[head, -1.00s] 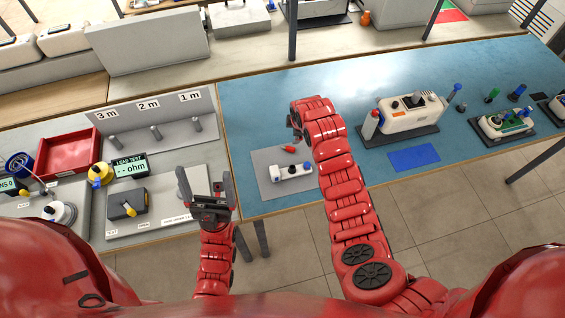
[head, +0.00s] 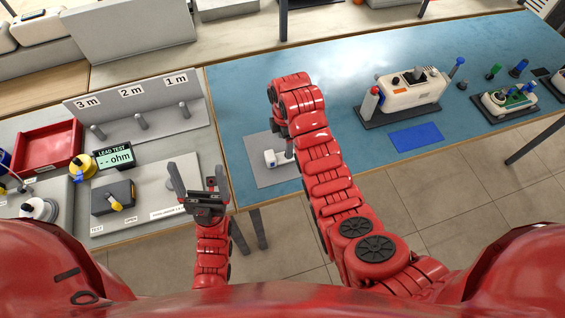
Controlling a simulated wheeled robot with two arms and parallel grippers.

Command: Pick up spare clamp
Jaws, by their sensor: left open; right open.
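A grey mat (head: 258,177) lies on the blue bench top, with the white end of a small device (head: 270,158) showing on it. My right arm reaches over this mat, and its red wrist hides most of the device. No red clamp shows on the mat now; the area where one lay earlier is behind my arm. My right gripper (head: 289,149) points down over the mat, mostly hidden by the wrist, with a dark finger showing beside the device; I cannot see whether it touches anything. My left gripper (head: 197,170) is open and empty, in front of the left bench.
A white device with a red-tipped cylinder (head: 412,94) and a blue pad (head: 416,138) stand right of my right arm. A lead tester (head: 113,155), a red tray (head: 47,147) and a peg board (head: 138,110) are at left.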

